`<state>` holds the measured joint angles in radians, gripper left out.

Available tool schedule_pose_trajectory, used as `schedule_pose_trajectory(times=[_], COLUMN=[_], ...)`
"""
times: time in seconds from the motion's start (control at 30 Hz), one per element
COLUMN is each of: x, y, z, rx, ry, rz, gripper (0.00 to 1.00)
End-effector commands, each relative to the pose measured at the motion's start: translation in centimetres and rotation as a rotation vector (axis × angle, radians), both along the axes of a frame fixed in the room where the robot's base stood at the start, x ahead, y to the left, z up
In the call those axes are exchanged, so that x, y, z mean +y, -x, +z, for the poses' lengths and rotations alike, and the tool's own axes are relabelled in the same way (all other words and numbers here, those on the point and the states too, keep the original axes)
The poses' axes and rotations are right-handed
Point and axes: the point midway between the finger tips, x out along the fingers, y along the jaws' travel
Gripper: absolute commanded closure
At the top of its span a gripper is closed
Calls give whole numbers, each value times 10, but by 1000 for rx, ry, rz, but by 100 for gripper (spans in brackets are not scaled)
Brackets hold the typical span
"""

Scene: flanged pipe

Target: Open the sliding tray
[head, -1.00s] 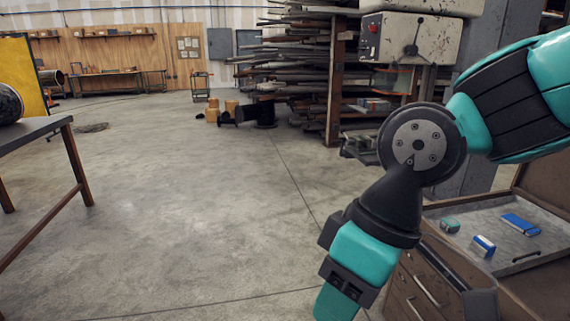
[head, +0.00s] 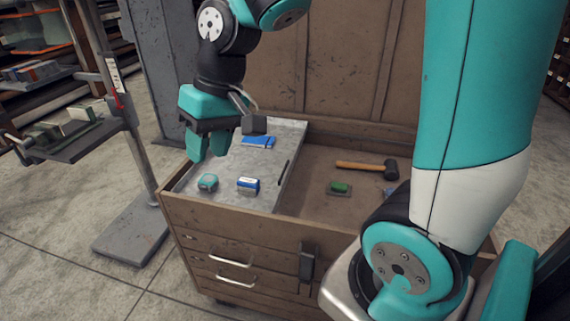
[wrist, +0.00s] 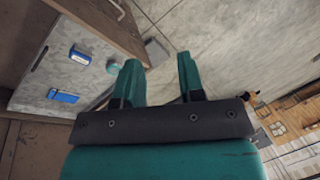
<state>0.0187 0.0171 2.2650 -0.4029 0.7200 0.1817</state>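The sliding tray (head: 225,172) is a shallow grey metal tray across the left part of a brown tool chest (head: 215,217). A dark handle (head: 283,172) stands near its right edge. A teal block (head: 208,182), a blue-and-white block (head: 248,186) and a flat blue item (head: 258,142) lie on it. My gripper (head: 208,146) shows over the tray's left side, fingers apart and empty, away from the handle. In the wrist view, the open fingers (wrist: 158,75) have floor beyond them, and the tray (wrist: 50,72) lies to their left.
Right of the tray, the open chest compartment holds a hammer (head: 368,167) and a green brush-like item (head: 339,188). The raised lid (head: 330,60) stands behind. Drawers with handles (head: 230,259) are in front. A machine stand (head: 130,235) is at left.

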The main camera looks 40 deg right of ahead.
Motion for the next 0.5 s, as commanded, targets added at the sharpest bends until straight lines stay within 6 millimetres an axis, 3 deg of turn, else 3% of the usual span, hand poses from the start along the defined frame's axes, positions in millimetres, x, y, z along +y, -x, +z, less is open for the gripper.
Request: schedule_pose_trajectory(times=[0.03,0.1,0.2,0.33,0.4,0.5], x=[-39,-96,-179,-270,-304,-331], y=[-36,-76,-112,-127,-128,-126], z=[-14,-32,-63,-102,-118,-132], rx=[29,59,97,135,147,158], ry=[8,16,22,25,24,25], rz=[-157,-366,-636,-907,-1005,-1087], gripper=[64,64,64,64,64,64])
